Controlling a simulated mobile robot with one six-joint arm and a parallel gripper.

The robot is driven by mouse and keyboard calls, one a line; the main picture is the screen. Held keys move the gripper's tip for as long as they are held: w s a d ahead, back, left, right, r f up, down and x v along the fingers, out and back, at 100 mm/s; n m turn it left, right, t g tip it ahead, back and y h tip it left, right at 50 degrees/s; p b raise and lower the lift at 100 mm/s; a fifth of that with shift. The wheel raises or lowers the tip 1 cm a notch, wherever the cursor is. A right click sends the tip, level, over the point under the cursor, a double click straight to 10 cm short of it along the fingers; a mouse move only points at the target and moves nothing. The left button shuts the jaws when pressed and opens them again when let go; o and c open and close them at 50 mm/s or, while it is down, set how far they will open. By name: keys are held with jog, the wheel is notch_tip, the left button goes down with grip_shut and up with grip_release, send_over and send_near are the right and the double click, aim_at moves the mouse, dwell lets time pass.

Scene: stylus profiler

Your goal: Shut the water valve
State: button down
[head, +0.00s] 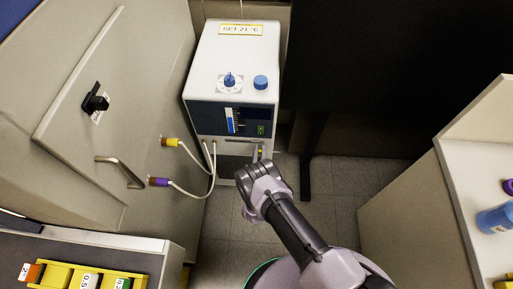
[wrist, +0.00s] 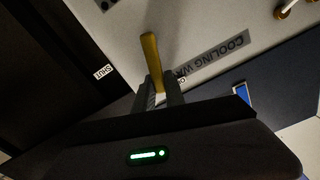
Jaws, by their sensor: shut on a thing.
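The water valve's yellow lever (wrist: 151,50) stands out between the fingertips of my gripper (wrist: 160,88) in the wrist view. My gripper is shut on the lever. A "COOLING WA…" label (wrist: 215,60), partly covered, lies beside it on the pale panel. A small "SHUT" tag (wrist: 104,72) is to the left of the lever. In the head view my arm's wrist is in front of the lower front of the chiller (head: 233,60). The jaws are mostly hidden there, and I cannot make out the lever's full angle.
Hoses with a yellow fitting (head: 170,142) and a purple fitting (head: 158,182) run to the chiller's front from the left cabinet. A metal handle (head: 122,170) juts from that cabinet. A counter (head: 460,190) stands at the right. Grey floor (head: 335,200) lies between.

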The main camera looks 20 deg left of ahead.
aim_at(269, 151)
jog(key=d+f+m, duration=0.1)
jog(key=m, duration=0.2)
jog(key=d+f+m, duration=0.1)
jog(key=m, duration=0.3)
jog(key=d+f+m, duration=0.1)
jog(key=f+m, duration=0.1)
jog(key=m, duration=0.2)
jog(key=shift+w+d, duration=0.25)
jog(key=shift+w, duration=0.15)
jog(key=shift+d+f+m+b, duration=0.1)
jog(key=shift+f+m+b, duration=0.35)
jog(key=shift+m, duration=0.45)
jog(key=shift+f+m+b, duration=0.3)
jog(key=shift+m+b, duration=0.15)
jog(key=shift+m, duration=0.45)
jog(key=c, duration=1.4)
grip_release()
